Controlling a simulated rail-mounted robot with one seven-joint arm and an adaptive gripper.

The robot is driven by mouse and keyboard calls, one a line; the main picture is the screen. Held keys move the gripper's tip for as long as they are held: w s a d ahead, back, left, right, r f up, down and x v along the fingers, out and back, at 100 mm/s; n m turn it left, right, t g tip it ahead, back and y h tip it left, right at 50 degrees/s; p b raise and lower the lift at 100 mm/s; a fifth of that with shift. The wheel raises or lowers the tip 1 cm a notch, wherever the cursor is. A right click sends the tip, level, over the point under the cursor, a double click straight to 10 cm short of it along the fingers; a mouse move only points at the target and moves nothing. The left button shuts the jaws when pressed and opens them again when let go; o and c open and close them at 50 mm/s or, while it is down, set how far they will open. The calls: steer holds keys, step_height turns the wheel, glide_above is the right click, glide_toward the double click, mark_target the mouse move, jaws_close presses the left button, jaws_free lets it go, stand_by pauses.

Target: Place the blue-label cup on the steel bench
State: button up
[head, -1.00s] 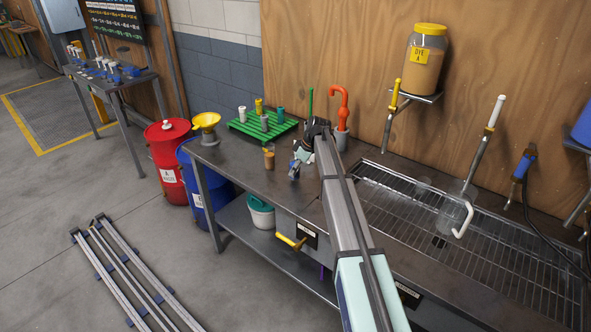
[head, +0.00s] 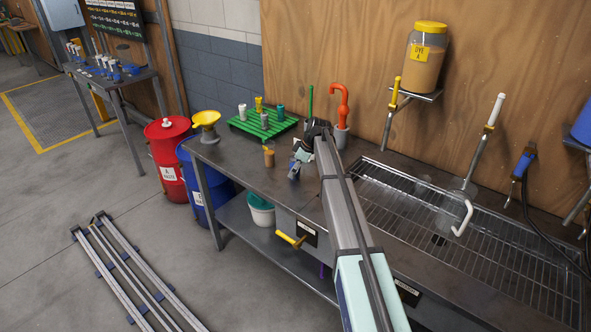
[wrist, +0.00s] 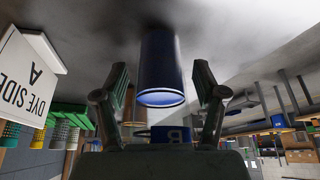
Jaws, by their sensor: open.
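The dark blue cup (wrist: 162,65) stands on the steel bench (wrist: 225,35), which fills the upper part of the inverted wrist view. The cup's pale rim faces down in that picture. My gripper (wrist: 161,80) is open, with one finger on each side of the cup and a visible gap at both sides. In the head view my gripper (head: 299,165) is low over the bench (head: 238,165), and a small blue patch of the cup (head: 294,173) shows by it.
A brown cup (head: 269,157) stands on the bench left of my gripper. Behind are a green rack (head: 245,127) with several small cups and an orange-handled tool (head: 341,100) in a grey holder. A grated sink (head: 480,240) lies to the right. Bare bench lies at front left.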

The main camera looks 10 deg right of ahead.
steer(key=b+v, duration=0.3)
steer(key=v, duration=0.9)
